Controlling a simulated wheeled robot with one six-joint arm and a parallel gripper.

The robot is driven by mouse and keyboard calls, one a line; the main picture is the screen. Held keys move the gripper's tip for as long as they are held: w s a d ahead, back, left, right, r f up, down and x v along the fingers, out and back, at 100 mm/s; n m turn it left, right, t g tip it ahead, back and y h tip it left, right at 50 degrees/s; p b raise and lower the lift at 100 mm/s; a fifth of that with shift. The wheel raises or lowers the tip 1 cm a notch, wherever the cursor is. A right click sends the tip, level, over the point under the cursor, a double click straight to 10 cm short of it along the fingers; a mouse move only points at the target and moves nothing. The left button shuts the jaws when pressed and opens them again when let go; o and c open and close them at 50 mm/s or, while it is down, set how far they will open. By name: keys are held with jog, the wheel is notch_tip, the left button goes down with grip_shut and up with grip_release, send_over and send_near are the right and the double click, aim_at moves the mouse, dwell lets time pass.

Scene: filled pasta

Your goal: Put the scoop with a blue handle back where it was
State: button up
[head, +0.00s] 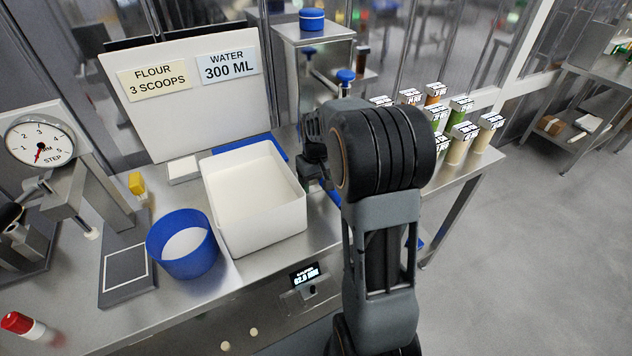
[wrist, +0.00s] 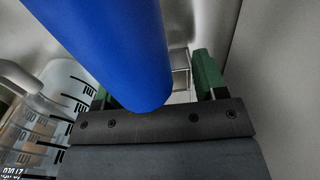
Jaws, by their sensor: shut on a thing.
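The scoop's blue handle (wrist: 115,45) fills the upper middle of the wrist view, between the green-padded fingers of my gripper (wrist: 155,88). My gripper is shut on this scoop. The scoop's bowl cannot be made out. In the head view my gripper (head: 314,150) is mostly hidden behind my arm, just right of the white bin (head: 255,236), and the held scoop is not clearly visible there.
A clear measuring jug (wrist: 68,85) is close on the left in the wrist view. A blue bowl (head: 182,262) and a dial press (head: 75,185) stand left of the bin. Several spice jars (head: 459,145) stand right of my arm. A sign board (head: 185,95) stands behind.

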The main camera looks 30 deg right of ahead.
jog(key=shift+f, duration=0.1)
jog(key=o, duration=0.9)
jog(key=shift+o, duration=0.2)
notch_tip(320, 180, up, 12)
jog(key=shift+p, duration=0.45)
jog(key=s+a+t+p, duration=0.3)
jog(key=s+a, duration=0.8)
jog(key=s, duration=0.5)
jog(key=shift+s+t, duration=0.25)
jog(key=shift+t, duration=0.15)
